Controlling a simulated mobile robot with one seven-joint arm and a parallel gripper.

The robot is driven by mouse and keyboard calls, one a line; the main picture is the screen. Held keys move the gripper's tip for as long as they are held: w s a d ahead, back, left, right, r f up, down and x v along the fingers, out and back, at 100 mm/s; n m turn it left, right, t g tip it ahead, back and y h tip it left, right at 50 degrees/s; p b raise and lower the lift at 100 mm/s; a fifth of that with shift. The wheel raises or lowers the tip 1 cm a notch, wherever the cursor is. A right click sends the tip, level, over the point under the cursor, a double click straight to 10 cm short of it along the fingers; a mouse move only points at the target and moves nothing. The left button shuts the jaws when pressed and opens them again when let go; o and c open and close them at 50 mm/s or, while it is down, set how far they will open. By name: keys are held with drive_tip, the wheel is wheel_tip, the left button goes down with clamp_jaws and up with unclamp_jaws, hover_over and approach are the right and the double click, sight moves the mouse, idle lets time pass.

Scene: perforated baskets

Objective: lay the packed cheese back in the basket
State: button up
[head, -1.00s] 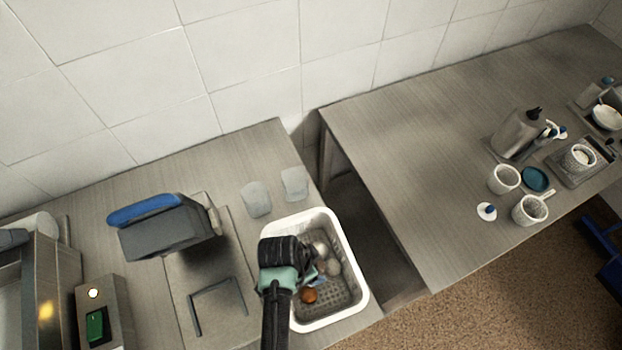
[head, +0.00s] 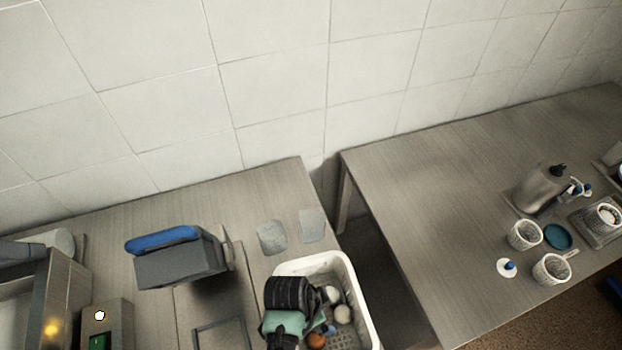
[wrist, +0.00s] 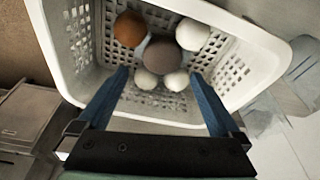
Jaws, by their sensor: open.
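The white perforated basket (head: 350,275) stands at the right end of the near counter. It also fills much of the wrist view (wrist: 60,50). Inside it lie an orange-brown round item (wrist: 130,29), a larger grey-brown round item (wrist: 162,54) and several white round items (wrist: 192,34). I cannot tell which of these, if any, is the packed cheese. My gripper (wrist: 160,76) is open, its two blue fingers reaching into the basket. The grey-brown item and two small white ones show between and just beyond the fingertips; no grip on any shows. In the head view my wrist hides the basket's left part.
A dark device with a blue handle (head: 165,240) stands left of the basket. Two translucent cups (head: 272,237) stand behind it. A gap separates this counter from the right one (head: 440,190), which holds white cups (head: 524,235) and a bottle (head: 540,188).

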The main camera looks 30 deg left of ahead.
drive_tip(key=v, duration=1)
drive_tip(key=w+a+r+n+t+y, duration=0.1)
drive_tip(key=w+r+t+y, duration=0.2)
drive_tip(key=w+r+t, duration=0.85)
drive_tip(key=w+d+r+n, duration=0.1)
drive_tip(key=w+r, duration=0.3)
drive_tip(key=r, duration=0.6)
drive_tip(key=w+d+r+n, duration=0.15)
drive_tip(key=w+r, duration=0.35)
drive_tip(key=r, duration=0.6)
drive_tip(key=s+d+r+t, duration=0.1)
drive_tip(key=d+r+t, duration=0.2)
drive_tip(key=r, duration=0.5)
drive_tip(key=d+r+t, duration=0.2)
drive_tip(key=r+t, duration=0.1)
drive_tip(key=r, duration=0.5)
drive_tip(key=s+d+r+n+t+h, duration=0.1)
drive_tip(key=s+d+r+t, duration=0.2)
drive_tip(key=r, duration=0.6)
drive_tip(key=s+d+r+n+t+h, duration=0.1)
drive_tip(key=s+d+r+t, duration=0.2)
drive_tip(key=s+r, duration=0.5)
drive_tip(key=shift+d+r+t+b, duration=0.15)
drive_tip(key=shift+r+t+b, duration=0.3)
drive_tip(key=shift+t, duration=0.2)
drive_tip(key=shift+s, duration=0.1)
